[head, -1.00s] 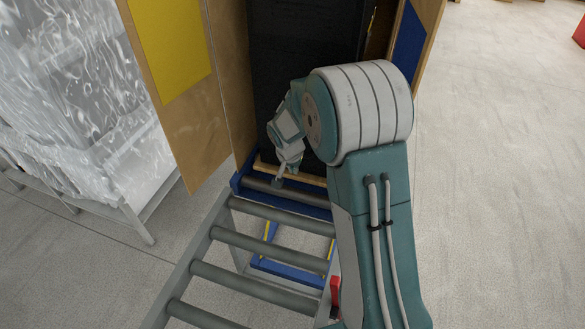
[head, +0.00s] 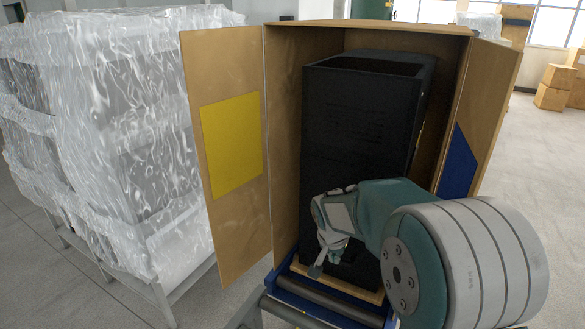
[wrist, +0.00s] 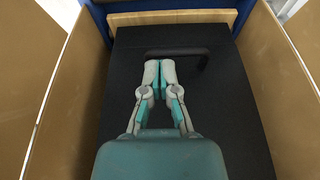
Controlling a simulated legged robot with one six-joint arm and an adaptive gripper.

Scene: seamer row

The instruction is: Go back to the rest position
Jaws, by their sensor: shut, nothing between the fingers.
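My gripper (head: 317,268) hangs in front of the tall black box (head: 352,130), low at its front, in the head view. In the wrist view my gripper (wrist: 160,64) has its two fingertips together, with nothing between them. A dark handle (wrist: 165,51) on the black box (wrist: 230,110) lies just beyond the fingertips in that view. I cannot tell whether the fingertips touch it. My forearm and the large grey-and-teal joint cover the lower right of the box in the head view.
The black box stands inside an open wooden case (head: 283,130), whose left door (head: 235,225) bears a yellow panel and right door a blue panel. A roller conveyor (head: 320,302) lies below. Plastic-wrapped stacks (head: 130,130) stand left. Open floor (head: 550,180) lies right.

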